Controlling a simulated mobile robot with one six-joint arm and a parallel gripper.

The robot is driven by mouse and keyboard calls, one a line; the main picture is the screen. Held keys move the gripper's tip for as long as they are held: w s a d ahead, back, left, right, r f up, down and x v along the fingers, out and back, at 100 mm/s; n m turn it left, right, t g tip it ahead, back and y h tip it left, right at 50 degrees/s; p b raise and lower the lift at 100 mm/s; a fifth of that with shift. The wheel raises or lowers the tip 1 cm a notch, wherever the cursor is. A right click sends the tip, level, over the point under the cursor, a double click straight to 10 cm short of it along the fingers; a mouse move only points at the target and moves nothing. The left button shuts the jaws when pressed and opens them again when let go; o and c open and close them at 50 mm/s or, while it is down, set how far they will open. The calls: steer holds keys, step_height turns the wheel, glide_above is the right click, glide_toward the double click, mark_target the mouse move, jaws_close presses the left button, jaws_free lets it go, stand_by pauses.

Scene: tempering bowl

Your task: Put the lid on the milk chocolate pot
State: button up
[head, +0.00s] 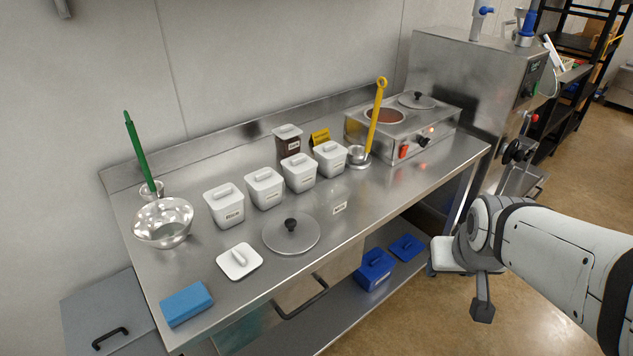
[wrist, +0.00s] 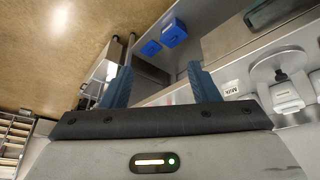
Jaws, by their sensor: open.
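A round steel lid (head: 301,242) with a black knob lies on the steel table near its front edge; it also shows at the right of the wrist view (wrist: 262,72). A double warmer (head: 366,140) stands at the table's far right end. Its left pot (head: 384,116) is uncovered and shows brown contents. Its right pot is covered by a similar lid (head: 418,102). A small card (head: 340,207) lies right of the loose lid and reads "Milk" in the wrist view (wrist: 231,87). My gripper (wrist: 162,84) is open and empty, off the table's front side, away from the lid.
Several white lidded tubs (head: 224,206) and a dark-filled tub (head: 288,145) stand behind the lid. A ladle with a yellow handle (head: 376,115) stands before the warmer. A white lid (head: 239,262), blue sponge (head: 187,304) and glass bowl (head: 163,222) are at left.

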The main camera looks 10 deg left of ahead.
steer(key=w+a+f+n+t+y, duration=0.1)
steer(key=w+a+f+t, duration=0.15)
steer(key=w, duration=0.35)
steer(key=w+a+f+n+t, duration=0.1)
steer(key=w+a+f, duration=0.15)
steer(key=w, duration=0.35)
steer(key=n+t+y, duration=0.3)
steer(key=n+y, duration=0.4)
steer(key=y, duration=0.6)
glide_toward(294, 225)
steer(key=shift+w+a+r+p, duration=0.25)
steer(key=shift+w+a+p, duration=0.05)
steer(key=shift+w+a, duration=0.45)
steer(key=shift+a, duration=0.1)
steer(key=p+x, duration=0.1)
steer(key=x, duration=0.1)
steer(key=p+x, duration=0.1)
steer(key=x, duration=0.1)
steer(key=p+x, duration=0.1)
steer(key=x, duration=0.2)
steer(key=shift+f, duration=0.3)
jaws_close()
